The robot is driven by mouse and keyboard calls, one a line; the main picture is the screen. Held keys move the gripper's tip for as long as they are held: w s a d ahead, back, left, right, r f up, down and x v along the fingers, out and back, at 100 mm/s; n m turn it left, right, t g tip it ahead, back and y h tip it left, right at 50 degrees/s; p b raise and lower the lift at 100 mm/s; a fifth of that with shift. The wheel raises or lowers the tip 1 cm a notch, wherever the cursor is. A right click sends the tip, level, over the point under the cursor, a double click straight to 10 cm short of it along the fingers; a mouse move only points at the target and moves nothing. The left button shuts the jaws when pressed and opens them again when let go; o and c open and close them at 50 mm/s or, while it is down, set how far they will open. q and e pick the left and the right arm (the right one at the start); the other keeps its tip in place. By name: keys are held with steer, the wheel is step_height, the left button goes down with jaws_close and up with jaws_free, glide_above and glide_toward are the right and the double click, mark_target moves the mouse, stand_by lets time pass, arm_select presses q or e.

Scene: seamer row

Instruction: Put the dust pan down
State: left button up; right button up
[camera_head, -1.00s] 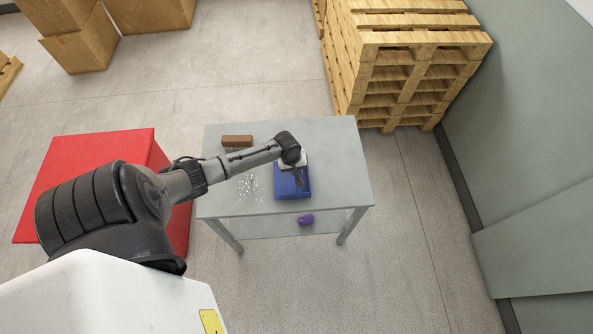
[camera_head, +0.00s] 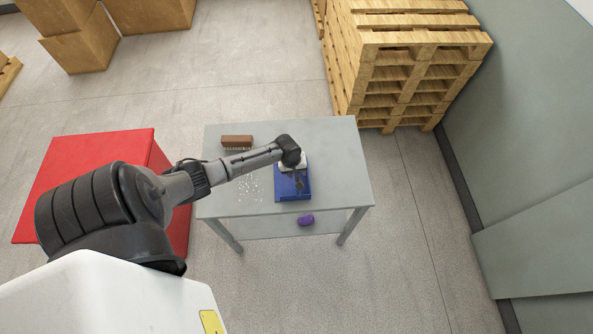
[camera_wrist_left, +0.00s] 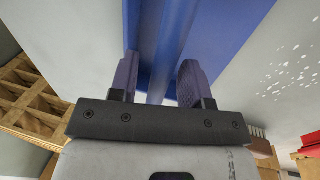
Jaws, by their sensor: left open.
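The blue dust pan (camera_head: 291,187) lies on the grey table, right of the middle. My left gripper (camera_head: 299,182) is above the pan in the head view, its arm reaching in from the left. In the left wrist view, the open fingers of this gripper (camera_wrist_left: 158,82) stand on either side of the pan's blue handle (camera_wrist_left: 163,50), with gaps visible beside it. White scraps (camera_head: 251,188) are scattered on the table left of the pan. My right gripper is in neither view.
A brown brush (camera_head: 237,142) lies on the grey table (camera_head: 345,165) near its far left. A purple object (camera_head: 305,220) is on the lower shelf. A red block-shaped stand (camera_head: 85,185) is left of the table. Stacked pallets (camera_head: 405,70) stand behind on the right.

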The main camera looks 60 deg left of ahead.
arm_select(q)
step_height(320, 180, up, 11)
steer(key=s+a+p, duration=0.1)
steer(key=s+p, duration=0.1)
steer(key=s+d+r+m, duration=0.1)
steer(key=s+d+m, duration=0.4)
steer(key=d, duration=0.4)
steer(key=s+d+m, duration=0.4)
steer(key=d, duration=0.5)
steer(key=s+d+r+m+t, duration=0.1)
steer(key=s+d+r+m, duration=0.5)
steer(key=s+d+r, duration=0.1)
steer(key=shift+d+r+t+y, duration=0.25)
steer(key=shift+r+t+y, duration=0.05)
steer(key=shift+r, duration=0.6)
steer(key=shift+s+a, duration=0.1)
